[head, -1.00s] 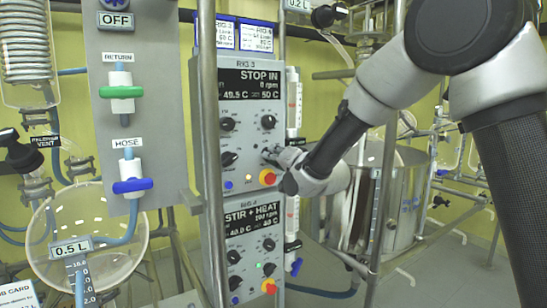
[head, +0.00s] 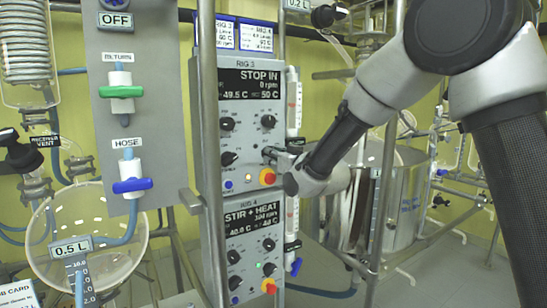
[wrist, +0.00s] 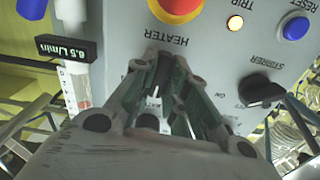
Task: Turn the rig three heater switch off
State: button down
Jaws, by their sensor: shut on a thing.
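The rig 3 control box (head: 247,140) stands in the middle of the head view, above the rig 4 box. Its display (head: 249,84) reads STOP IN, 0 rpm, 49.5 C and 50 C. My gripper (head: 268,152) reaches its front from the right, just above the red stop button (head: 267,177). In the wrist view, upside down, my gripper (wrist: 158,88) is shut on the heater switch (wrist: 155,91), beside the HEATER label. The fingers hide most of the switch, and its exact setting cannot be told.
The wrist view shows the stirrer knob (wrist: 262,92), lit trip lamp (wrist: 235,22) and blue reset button (wrist: 294,27) nearby. The rig 4 box (head: 252,240) reads STIR + HEAT. A metal post (head: 209,120) runs left of the boxes; a steel vessel (head: 405,200) stands right.

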jog(key=shift+n, duration=0.6)
jog(key=c, duration=1.4)
grip_release()
jog(key=v, duration=1.2)
